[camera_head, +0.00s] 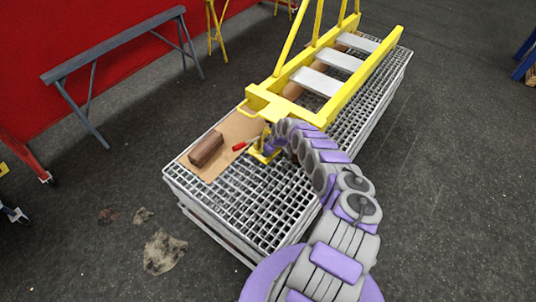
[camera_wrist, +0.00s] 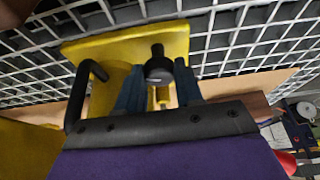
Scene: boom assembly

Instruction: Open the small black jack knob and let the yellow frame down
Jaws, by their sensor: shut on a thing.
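The yellow frame (camera_head: 352,92), ladder-like with grey steps, lies along the grating platform in the head view. Below its near end stands a yellow jack (camera_head: 262,156), largely hidden by my arm. In the wrist view the jack's yellow plate (camera_wrist: 110,58) lies over the grating. The small black jack knob (camera_wrist: 158,67) sits between the two dark blue fingers of my gripper (camera_wrist: 159,88), which is shut on it. In the head view my gripper (camera_head: 271,142) is at the jack, and its fingers are too small to make out.
On the platform (camera_head: 240,208) a brown block (camera_head: 206,149) and a red-handled tool (camera_head: 243,145) lie on a tan board (camera_head: 215,165). A bent black bar (camera_wrist: 84,88) is left of the fingers. A grey trestle (camera_head: 120,45) stands back left.

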